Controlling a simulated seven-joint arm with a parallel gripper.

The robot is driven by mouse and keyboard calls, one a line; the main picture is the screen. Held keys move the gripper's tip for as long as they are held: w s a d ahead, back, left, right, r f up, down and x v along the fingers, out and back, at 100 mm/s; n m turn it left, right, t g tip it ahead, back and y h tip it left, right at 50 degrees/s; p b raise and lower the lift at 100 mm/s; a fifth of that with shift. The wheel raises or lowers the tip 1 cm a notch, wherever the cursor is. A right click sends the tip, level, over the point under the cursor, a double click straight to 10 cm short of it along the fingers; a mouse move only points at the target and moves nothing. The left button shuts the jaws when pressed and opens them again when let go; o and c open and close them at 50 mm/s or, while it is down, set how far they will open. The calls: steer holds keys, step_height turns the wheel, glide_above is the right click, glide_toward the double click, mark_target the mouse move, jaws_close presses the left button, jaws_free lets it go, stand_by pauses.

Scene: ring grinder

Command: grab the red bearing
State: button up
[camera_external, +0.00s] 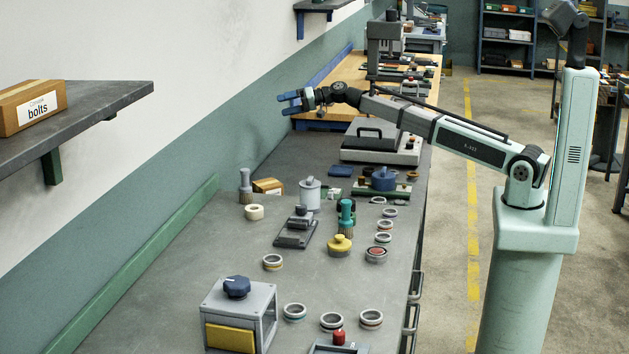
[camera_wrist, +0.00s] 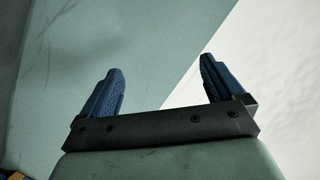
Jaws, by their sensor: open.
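My gripper (camera_external: 284,104) is open and empty, raised above the far part of the bench near the wall. Its two blue fingers also show in the wrist view (camera_wrist: 161,85), spread apart with only wall between them. A grey ring with a red centre (camera_external: 376,254) lies on the right side of the bench, well below and nearer the camera than my gripper. I cannot tell for sure which one is the red bearing. Neither shows in the wrist view.
Several other rings lie about the grey bench (camera_external: 190,268). A yellow knob (camera_external: 338,245), a teal-handled brush (camera_external: 347,215), a grey canister (camera_external: 310,193) and a grey machine (camera_external: 238,312) stand among them. A shelf (camera_external: 110,100) juts out at left. The bench's left side is mostly clear.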

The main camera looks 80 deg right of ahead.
steer(key=s+a+f+n+g+y, duration=0.1)
steer(key=s+a+n+g, duration=0.2)
steer(key=a, duration=1.2)
steer(key=s+a+f+n+g+y, duration=0.1)
steer(key=s+a+n+g, duration=0.2)
steer(key=a, duration=1.2)
steer(key=s+a+f+n+g+y, duration=0.1)
steer(key=s+a+g, duration=0.3)
steer(key=a, duration=1)
steer(key=n+g+h, duration=0.4)
steer(key=h, duration=0.3)
glide_above(377, 251)
steer(key=s+d, duration=0.1)
steer(key=s, duration=0.1)
steer(key=f, duration=0.8)
steer(key=shift+w+f, duration=0.2)
steer(key=shift+w, duration=0.05)
steer(key=shift+w+a+f, duration=0.15)
steer(key=shift+w+f, duration=0.05)
steer(key=shift+f, duration=0.8)
steer(key=shift+w+a+f, duration=0.1)
steer(key=shift+w+f, duration=0.15)
steer(key=shift+f, duration=0.8)
steer(key=shift+w+a+f, duration=0.15)
steer(key=shift+w+f, duration=0.05)
steer(key=shift+f, duration=0.8)
